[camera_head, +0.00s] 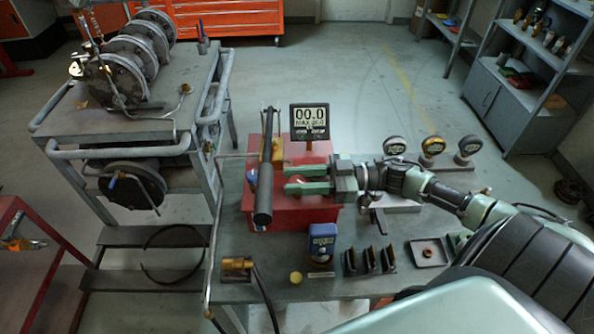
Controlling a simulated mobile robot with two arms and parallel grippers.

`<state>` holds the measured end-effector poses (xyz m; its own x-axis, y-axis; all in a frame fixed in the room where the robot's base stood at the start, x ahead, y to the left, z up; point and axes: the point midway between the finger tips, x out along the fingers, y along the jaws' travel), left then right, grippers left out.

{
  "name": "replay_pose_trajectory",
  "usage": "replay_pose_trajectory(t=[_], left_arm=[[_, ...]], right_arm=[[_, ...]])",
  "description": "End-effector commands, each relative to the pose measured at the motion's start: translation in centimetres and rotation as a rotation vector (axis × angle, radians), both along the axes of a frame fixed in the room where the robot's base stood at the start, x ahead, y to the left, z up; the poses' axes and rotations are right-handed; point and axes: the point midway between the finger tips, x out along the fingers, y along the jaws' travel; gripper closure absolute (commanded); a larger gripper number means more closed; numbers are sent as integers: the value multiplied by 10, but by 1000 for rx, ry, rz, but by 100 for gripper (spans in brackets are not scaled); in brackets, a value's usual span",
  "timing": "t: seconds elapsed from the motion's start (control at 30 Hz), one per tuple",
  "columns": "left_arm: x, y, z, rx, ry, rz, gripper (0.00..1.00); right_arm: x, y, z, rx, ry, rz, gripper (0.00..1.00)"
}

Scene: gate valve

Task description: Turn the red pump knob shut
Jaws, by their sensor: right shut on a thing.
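The red pump (318,217) is a box-shaped unit on the grey workbench. A long dark handle (264,180) stands along its left side. The red pump knob (299,180) shows only in part, between the green fingers of my right gripper (290,179). My right gripper reaches in from the right over the pump and is shut on the knob, with its fingertips pointing left toward the handle. A digital display (309,117) behind the pump reads 00.0. My left gripper is not in view.
Several gauges (433,146) stand behind my right arm. A blue device (322,243), black holders (370,260), a square tray (428,253) and a brass fitting (237,266) lie at the bench front. A metal cart (150,120) with reels stands left; shelves (520,85) stand right.

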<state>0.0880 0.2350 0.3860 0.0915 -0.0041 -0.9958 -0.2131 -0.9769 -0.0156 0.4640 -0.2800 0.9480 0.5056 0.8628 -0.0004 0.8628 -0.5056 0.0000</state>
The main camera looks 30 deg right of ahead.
Motion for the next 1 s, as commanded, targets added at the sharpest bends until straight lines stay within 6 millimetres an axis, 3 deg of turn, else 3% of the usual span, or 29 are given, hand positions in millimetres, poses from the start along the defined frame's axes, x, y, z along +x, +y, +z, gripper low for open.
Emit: replay_pose_trajectory(t=[0.03, 0.4, 0.7, 1.0], left_arm=[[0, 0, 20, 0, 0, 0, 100], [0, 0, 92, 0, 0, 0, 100], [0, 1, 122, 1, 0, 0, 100], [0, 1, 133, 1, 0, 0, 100]], right_arm=[[-2, 0, 9, 3, 7, -35, 100], [-1, 1, 9, 7, 6, -374, 100], [-1, 1, 5, 5, 3, -621, 100], [0, 0, 2, 3, 1, -771, 100]])
